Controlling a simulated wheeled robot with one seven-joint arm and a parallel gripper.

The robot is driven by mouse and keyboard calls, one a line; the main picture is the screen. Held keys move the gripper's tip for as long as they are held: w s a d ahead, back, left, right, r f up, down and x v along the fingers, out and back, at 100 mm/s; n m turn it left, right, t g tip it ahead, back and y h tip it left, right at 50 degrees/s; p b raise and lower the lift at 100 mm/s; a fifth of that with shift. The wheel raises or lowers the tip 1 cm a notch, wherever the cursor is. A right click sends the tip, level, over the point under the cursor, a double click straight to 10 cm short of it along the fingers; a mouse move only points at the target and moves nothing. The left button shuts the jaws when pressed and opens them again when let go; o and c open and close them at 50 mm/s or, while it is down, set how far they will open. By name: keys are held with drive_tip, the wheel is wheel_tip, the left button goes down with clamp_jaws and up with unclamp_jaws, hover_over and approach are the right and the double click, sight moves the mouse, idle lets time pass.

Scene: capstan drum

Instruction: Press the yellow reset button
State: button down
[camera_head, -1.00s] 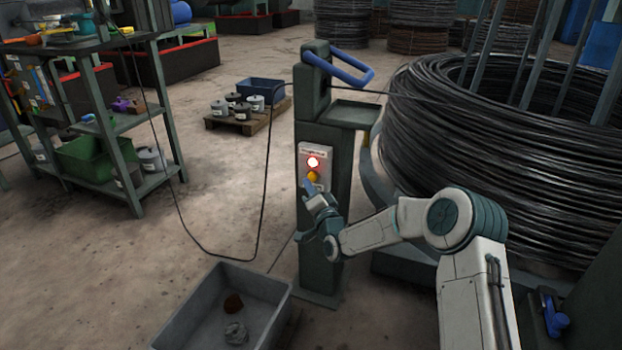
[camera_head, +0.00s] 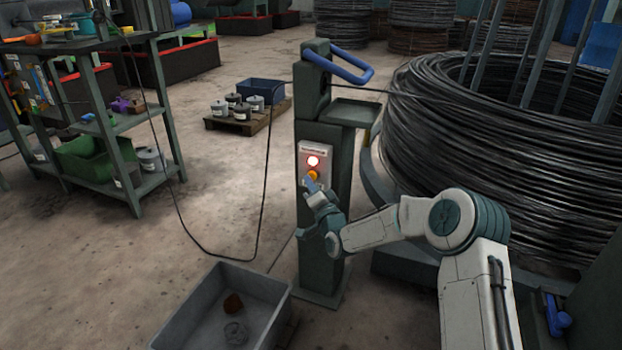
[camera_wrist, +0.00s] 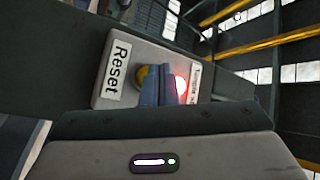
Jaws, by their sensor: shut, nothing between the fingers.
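The yellow reset button (camera_head: 312,176) sits on a pale control box (camera_head: 303,153) on the front of a dark green post. A lit red lamp (camera_head: 313,161) is just above it. My gripper (camera_head: 308,183) is shut and empty, its fingertips at the button's lower edge in the head view. In the wrist view, my shut fingers (camera_wrist: 158,88) cover part of the yellow button (camera_wrist: 142,77) and the red lamp (camera_wrist: 181,86). The "Reset" label (camera_wrist: 119,69) is beside the button. I cannot tell whether the fingertips touch the button.
A blue handle (camera_head: 340,66) and a small tray (camera_head: 354,112) stick out from the post. A large wire coil (camera_head: 450,130) stands close on the right. A grey bin (camera_head: 190,318) is on the floor in front. Open floor lies to the left.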

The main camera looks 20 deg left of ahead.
drive_tip(key=shift+w+b, duration=0.35)
drive_tip(key=shift+w, duration=0.15)
idle(0.6)
idle(0.3)
drive_tip(key=shift+s, duration=0.95)
drive_tip(key=s, duration=0.1)
drive_tip(key=s+b, duration=0.1)
drive_tip(key=s, duration=0.3)
drive_tip(key=shift+a, duration=0.25)
drive_tip(key=shift+r, duration=0.1)
